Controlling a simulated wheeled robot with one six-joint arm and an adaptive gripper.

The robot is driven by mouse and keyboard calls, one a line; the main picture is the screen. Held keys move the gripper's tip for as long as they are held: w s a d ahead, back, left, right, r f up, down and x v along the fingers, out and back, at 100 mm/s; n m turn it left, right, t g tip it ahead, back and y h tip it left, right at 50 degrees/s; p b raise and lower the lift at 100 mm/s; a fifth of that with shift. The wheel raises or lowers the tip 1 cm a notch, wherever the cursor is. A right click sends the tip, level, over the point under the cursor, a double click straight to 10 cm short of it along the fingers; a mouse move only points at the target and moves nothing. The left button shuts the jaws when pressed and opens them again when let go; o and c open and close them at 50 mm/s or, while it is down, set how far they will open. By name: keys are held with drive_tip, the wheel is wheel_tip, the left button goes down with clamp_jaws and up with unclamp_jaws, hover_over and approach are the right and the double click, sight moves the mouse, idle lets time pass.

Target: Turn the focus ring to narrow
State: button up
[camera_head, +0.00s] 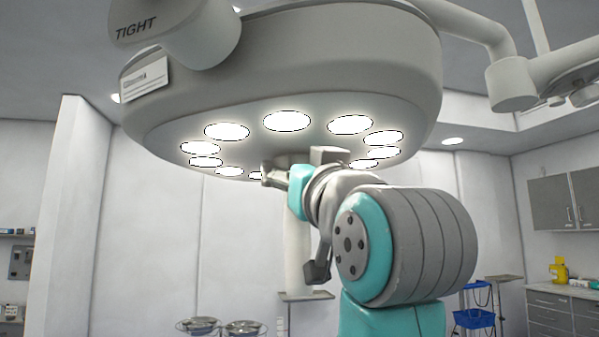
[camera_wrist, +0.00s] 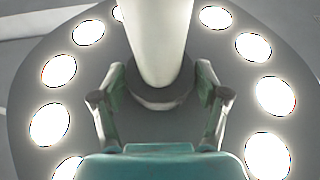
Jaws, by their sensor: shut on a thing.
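A large grey surgical lamp head (camera_head: 300,65) hangs overhead, with a ring of glowing lights on its underside. In the wrist view, a pale cylindrical handle, the focus ring (camera_wrist: 159,35), stands out from the middle of the lamp underside, with a darker grey collar (camera_wrist: 160,97) at one end. My gripper (camera_wrist: 160,68) has one finger on each side of the handle and is shut on it. In the head view, my gripper (camera_head: 287,166) is up against the lamp's underside, and the ring is largely hidden there. No narrow or wide marking is readable.
The lamp's support arm (camera_head: 470,22) runs across the top right. Trays on stands (camera_head: 225,326), a blue basket (camera_head: 474,318) and a counter with drawers (camera_head: 560,312) are lower down in the background. A wall cabinet (camera_head: 565,202) hangs at right.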

drive_tip(key=shift+a+m+t+h, duration=0.1)
drive_tip(key=shift+m+t+h, duration=0.3)
drive_tip(key=shift+m+h, duration=0.75)
drive_tip(key=shift+h, duration=0.75)
drive_tip(key=shift+n, duration=0.25)
drive_tip(key=o, duration=1.2)
drive_tip(key=shift+c, duration=0.2)
drive_tip(key=v, duration=1.2)
drive_tip(key=shift+f, duration=0.1)
